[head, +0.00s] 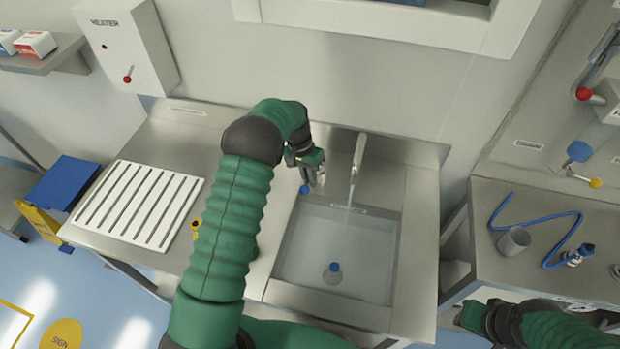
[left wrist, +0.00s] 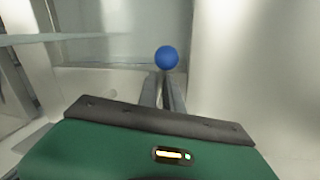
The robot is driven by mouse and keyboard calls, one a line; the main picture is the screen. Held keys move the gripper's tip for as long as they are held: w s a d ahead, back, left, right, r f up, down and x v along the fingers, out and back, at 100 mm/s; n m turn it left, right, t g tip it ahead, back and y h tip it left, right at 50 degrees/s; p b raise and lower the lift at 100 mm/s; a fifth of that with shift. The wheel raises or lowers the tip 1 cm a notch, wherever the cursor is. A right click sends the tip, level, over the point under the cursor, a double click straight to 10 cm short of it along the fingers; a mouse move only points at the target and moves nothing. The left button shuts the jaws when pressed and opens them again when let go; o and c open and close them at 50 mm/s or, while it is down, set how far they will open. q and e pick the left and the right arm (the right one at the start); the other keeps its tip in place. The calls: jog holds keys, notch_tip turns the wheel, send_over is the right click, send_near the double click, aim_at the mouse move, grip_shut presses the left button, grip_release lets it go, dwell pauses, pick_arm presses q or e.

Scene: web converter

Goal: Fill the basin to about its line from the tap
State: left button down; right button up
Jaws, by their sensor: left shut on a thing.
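The steel basin (head: 397,250) is set in the counter, with clear water in it. A stream runs from the upright tap (head: 357,165) into the basin's back edge. My left gripper (head: 312,178) is just left of the tap, shut on a blue ball knob (head: 304,189). The knob also shows at the fingertips in the left wrist view (left wrist: 167,57). The basin's fill line cannot be made out. My right gripper (head: 486,318) is at the lower right, away from the basin; its jaws are unclear.
A white slatted rack (head: 140,205) lies on the counter at left, partly near my left arm. A heater box (head: 128,45) hangs on the wall.

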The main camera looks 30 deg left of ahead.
dwell(0.3)
pick_arm(q)
jog(key=shift+d+n, duration=0.3)
jog(key=shift+n, duration=0.2)
jog(key=shift+w+d+n+t, duration=0.15)
jog(key=shift+d+n+t, duration=0.15)
jog(key=shift+d+n, duration=0.6)
jog(key=c, duration=1.5)
grip_release()
jog(key=shift+a, duration=0.25)
jog(key=a+r+b, duration=0.3)
jog(key=r, duration=1.3)
jog(key=shift+s+r, duration=0.25)
jog(key=shift+s, duration=0.2)
